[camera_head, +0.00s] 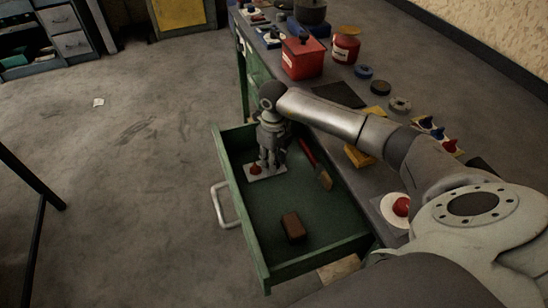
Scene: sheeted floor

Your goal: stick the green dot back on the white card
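A white card (278,170) lies flat in the open green drawer, near its far left corner. A small reddish-brown round thing (256,170) sits on the card's left part. I cannot make out a green dot in this view. My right gripper (269,164) points down into the drawer, with its fingertips over or at the card, just right of the reddish thing. It hides part of the card. The fingers look close together, but I cannot tell whether they are shut or hold anything. My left gripper is not in view.
The open drawer (242,205) also holds a brown block (293,227) and a red-handled brush (325,179). On the grey bench stand a red box (303,58), a red tin (345,48) and several small items. The floor at left is mostly clear.

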